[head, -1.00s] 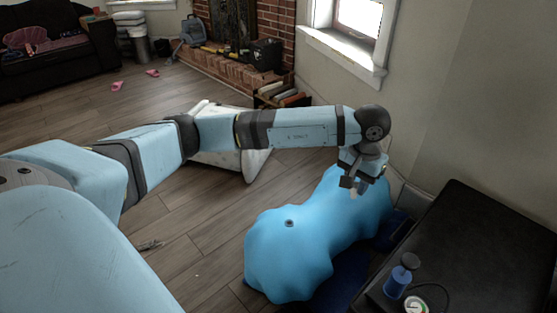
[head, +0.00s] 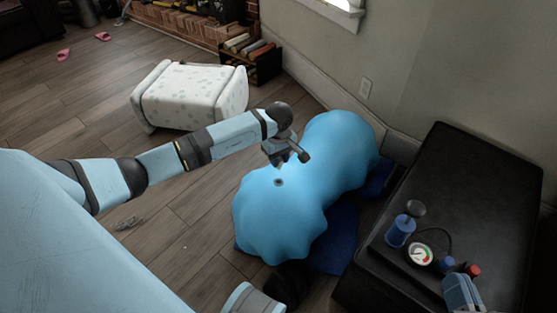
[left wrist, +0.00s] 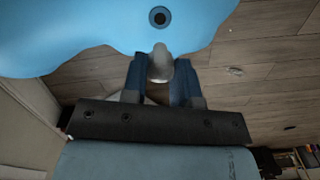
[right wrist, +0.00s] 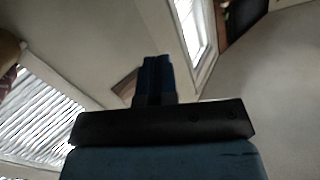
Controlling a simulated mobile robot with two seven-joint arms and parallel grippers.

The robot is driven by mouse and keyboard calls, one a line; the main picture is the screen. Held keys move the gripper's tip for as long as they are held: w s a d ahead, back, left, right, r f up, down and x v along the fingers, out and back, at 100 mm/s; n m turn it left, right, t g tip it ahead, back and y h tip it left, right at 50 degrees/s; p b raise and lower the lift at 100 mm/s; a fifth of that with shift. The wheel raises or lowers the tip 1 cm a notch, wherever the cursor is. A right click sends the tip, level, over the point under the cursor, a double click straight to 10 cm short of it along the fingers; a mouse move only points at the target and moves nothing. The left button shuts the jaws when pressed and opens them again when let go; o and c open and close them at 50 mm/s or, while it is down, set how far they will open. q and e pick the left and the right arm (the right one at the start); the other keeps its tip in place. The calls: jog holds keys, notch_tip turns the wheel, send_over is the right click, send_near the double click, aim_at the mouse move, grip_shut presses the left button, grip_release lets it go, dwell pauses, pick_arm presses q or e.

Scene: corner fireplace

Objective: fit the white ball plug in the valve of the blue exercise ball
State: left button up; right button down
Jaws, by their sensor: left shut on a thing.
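The blue exercise ball (head: 325,150) is lumpy and sagging, lying on a dark blue mat (head: 338,245). Its dark round valve (head: 279,182) faces up and also shows in the left wrist view (left wrist: 159,16). My left gripper (head: 288,160) is just above the ball, close behind the valve. In the left wrist view its fingers (left wrist: 160,80) are shut on the white ball plug (left wrist: 160,64). The plug is apart from the valve, and the head view does not show it clearly. My right gripper (right wrist: 156,75) is shut and empty, its fingers together, pointing up toward the ceiling.
A black bench (head: 470,190) at the right holds a blue pump (head: 400,230) and a round gauge (head: 420,253). A wall runs behind the ball. The wooden floor at the left is mostly clear.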

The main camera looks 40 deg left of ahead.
aim_at(279, 169)
pick_arm(q)
jog(key=shift+a, duration=0.1)
dwell(0.3)
jog(key=shift+f+b, duration=0.5)
jog(key=shift+f, duration=0.15)
notch_tip(279, 169, down, 3)
jog(key=shift+r+b, duration=0.15)
jog(key=shift+b, duration=0.7)
jog(key=shift+f+b, duration=0.5)
jog(key=shift+f, duration=0.4)
jog(key=shift+f+b, duration=0.35)
pick_arm(e)
jog(key=shift+w+d+f+n, duration=0.25)
jog(key=shift+w+f+n, duration=0.1)
jog(key=shift+w+n, duration=0.15)
jog(key=shift+w+d+f+n, duration=0.2)
jog(key=shift+w+f+n, duration=0.15)
jog(key=shift+n, duration=0.25)
jog(key=shift+r, duration=0.1)
jog(key=shift+s, duration=0.15)
pick_arm(q)
jog(key=shift+f, duration=0.3)
pick_arm(e)
jog(key=shift+f+t, duration=0.2)
jog(key=shift+t, duration=0.1)
